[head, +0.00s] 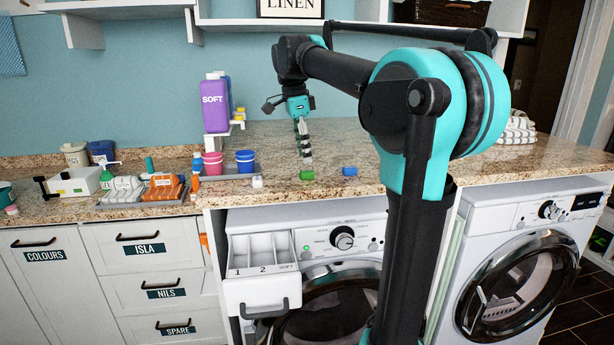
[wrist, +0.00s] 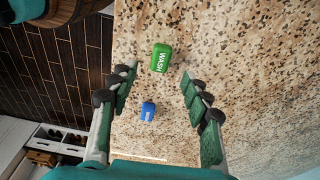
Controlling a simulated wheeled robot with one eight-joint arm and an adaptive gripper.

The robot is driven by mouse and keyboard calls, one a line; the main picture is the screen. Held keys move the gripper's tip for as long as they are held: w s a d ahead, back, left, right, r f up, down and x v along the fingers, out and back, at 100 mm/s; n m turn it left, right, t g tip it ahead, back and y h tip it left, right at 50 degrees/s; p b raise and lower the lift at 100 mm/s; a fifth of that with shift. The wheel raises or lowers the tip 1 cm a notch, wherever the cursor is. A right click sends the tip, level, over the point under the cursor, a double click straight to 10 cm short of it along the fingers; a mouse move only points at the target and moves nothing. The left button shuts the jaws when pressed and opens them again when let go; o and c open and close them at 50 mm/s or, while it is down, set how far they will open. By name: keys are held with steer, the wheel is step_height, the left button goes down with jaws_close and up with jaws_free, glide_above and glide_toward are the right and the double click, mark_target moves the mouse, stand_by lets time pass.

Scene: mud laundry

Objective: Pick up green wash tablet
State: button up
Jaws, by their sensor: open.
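The green wash tablet (head: 307,175) lies on the granite counter near its front edge, above the washing machine. In the wrist view the green wash tablet (wrist: 161,58) shows the white word WASH and sits ahead of my fingertips, roughly between their lines. A blue tablet (head: 349,171) lies to its right on the counter; it also shows in the wrist view (wrist: 148,111), between my fingers. My gripper (head: 306,157) points down over the counter, just behind and above the green tablet. In the wrist view my gripper (wrist: 158,72) has its fingers wide apart with nothing held.
A small white tablet (head: 257,182) lies left of the green one. A tray with pink and blue cups (head: 245,161) and a purple SOFT bottle (head: 214,103) stand further left. Below, the washer's detergent drawer (head: 262,290) is pulled out. The counter (head: 420,163) to the right is mostly clear.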

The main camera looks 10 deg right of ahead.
mark_target(307, 171)
steer(key=shift+d+f, duration=0.2)
steer(key=shift+f, duration=1.15)
steer(key=shift+d+f, duration=0.15)
steer(key=shift+f, duration=1.15)
steer(key=shift+c, duration=0.4)
steer(key=c, duration=1)
steer(key=shift+r, duration=0.15)
step_height(307, 171, up, 20)
steer(key=shift+f, duration=0.1)
